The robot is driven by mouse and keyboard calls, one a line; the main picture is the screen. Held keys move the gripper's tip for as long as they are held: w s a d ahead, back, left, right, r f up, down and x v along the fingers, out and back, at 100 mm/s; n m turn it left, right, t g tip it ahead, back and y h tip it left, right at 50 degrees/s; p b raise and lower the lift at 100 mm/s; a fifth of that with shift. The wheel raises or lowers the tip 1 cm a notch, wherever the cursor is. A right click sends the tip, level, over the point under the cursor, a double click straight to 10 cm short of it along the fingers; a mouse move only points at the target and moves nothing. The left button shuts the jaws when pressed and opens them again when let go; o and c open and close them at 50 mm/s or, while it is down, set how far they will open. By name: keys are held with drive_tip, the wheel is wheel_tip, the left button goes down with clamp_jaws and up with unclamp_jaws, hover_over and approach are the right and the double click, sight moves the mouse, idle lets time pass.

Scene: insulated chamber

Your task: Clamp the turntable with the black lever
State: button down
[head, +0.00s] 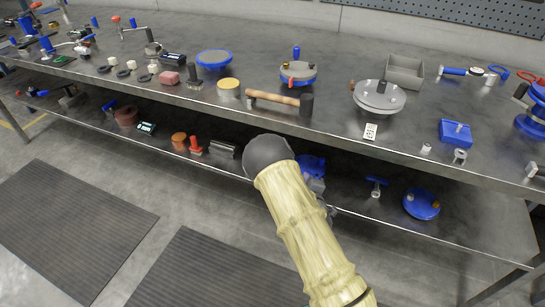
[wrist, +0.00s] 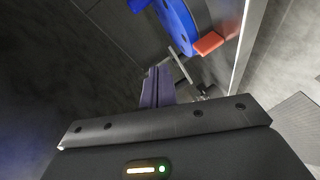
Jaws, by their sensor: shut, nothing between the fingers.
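My gripper (wrist: 157,88) is shut and empty in the wrist view, its two dark fingers together. Ahead of it and to the upper right is a blue round body (wrist: 178,22) with an orange-red tab (wrist: 208,43); the fingers look apart from it. In the head view my arm hides most of the gripper. A grey disc on a round base (head: 379,98), with a dark upright piece on top, stands on the bench at the right. A second turntable with a red lever (head: 298,73) stands left of it. I cannot tell for certain which one carries the black lever.
A hammer (head: 275,98) lies near the bench's front edge. A grey bin (head: 405,70) stands behind the grey disc. A blue disc (head: 214,58) is further left. The lower shelf holds a blue round fixture (head: 421,204) and a blue part (head: 312,163) beside my arm.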

drive_tip(key=s+a+f+n+t+y+p, duration=0.1)
drive_tip(key=s+a+n+y, duration=0.1)
drive_tip(key=a+n+y, duration=0.4)
drive_tip(key=shift+s+a+f+n, duration=0.15)
drive_tip(key=shift+s+n, duration=0.1)
drive_tip(key=shift+n, duration=0.65)
drive_tip(key=b+x, duration=0.2)
drive_tip(key=x, duration=1.1)
drive_tip(key=shift+a+f, duration=0.1)
drive_tip(key=shift+a, duration=0.05)
drive_tip(key=shift+w+a, duration=0.25)
drive_tip(key=shift+w, duration=0.1)
drive_tip(key=shift+d, duration=0.1)
